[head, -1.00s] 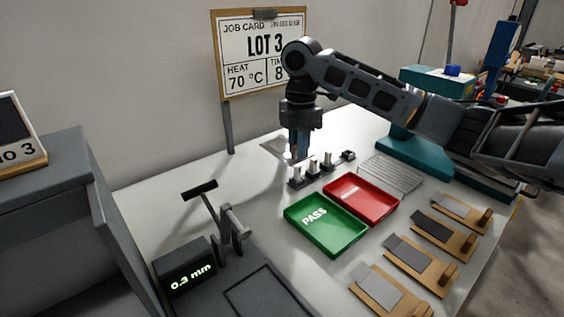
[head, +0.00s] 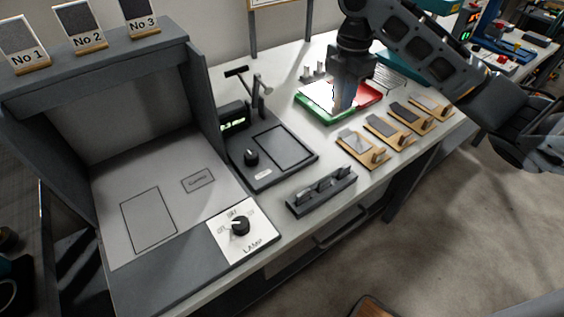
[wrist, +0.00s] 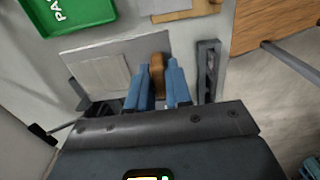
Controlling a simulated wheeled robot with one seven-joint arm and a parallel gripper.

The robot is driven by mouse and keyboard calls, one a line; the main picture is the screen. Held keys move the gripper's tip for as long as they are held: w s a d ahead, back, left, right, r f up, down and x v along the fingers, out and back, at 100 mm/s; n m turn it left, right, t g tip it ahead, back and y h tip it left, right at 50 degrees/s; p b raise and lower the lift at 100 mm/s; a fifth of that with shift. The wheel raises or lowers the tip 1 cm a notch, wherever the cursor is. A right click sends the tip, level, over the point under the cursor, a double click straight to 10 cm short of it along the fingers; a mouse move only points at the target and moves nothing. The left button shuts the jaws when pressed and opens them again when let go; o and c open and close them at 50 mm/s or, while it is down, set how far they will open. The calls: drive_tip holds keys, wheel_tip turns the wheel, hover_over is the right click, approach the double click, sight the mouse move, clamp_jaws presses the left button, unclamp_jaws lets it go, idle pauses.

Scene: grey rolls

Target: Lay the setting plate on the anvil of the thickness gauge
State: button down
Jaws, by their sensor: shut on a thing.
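My gripper (head: 343,106) is shut on the setting plate. In the wrist view, the brown grip of the setting plate (wrist: 160,68) sits between my blue fingertips (wrist: 162,82), and a pale flat part seems to reach left from it. In the head view, a pale patch left of the fingers, over the green tray, looks like this plate. The thickness gauge (head: 268,158) stands left of my gripper, with a dark base, lit green readout and T-shaped handle. The plate is held in the air, apart from the gauge. I cannot make out the anvil surface clearly.
Green (head: 322,116) and red (head: 369,97) trays lie beneath and behind my gripper. Several wooden-backed sample boards (head: 383,129) line the right. A dark slotted rack (head: 321,191) stands at the front edge. A grey booth with a lamp knob (head: 240,226) fills the left.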

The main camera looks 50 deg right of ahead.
drive_tip(key=shift+s+a+f, duration=0.1)
drive_tip(key=shift+s+a, duration=0.05)
drive_tip(key=shift+a, duration=0.3)
drive_tip(key=shift+s+a+f, duration=0.1)
drive_tip(key=shift+s+a, duration=0.05)
drive_tip(key=shift+a, duration=0.3)
drive_tip(key=p, duration=0.2)
hover_over(293, 158)
wheel_tip(293, 158, down, 6)
drive_tip(key=shift+d+f, duration=0.1)
drive_tip(key=shift+f, duration=2.15)
drive_tip(key=shift+f, duration=0.2)
drive_tip(key=c, duration=1)
unclamp_jaws()
drive_tip(key=shift+r, duration=0.1)
drive_tip(key=shift+c, duration=0.2)
wheel_tip(293, 158, up, 12)
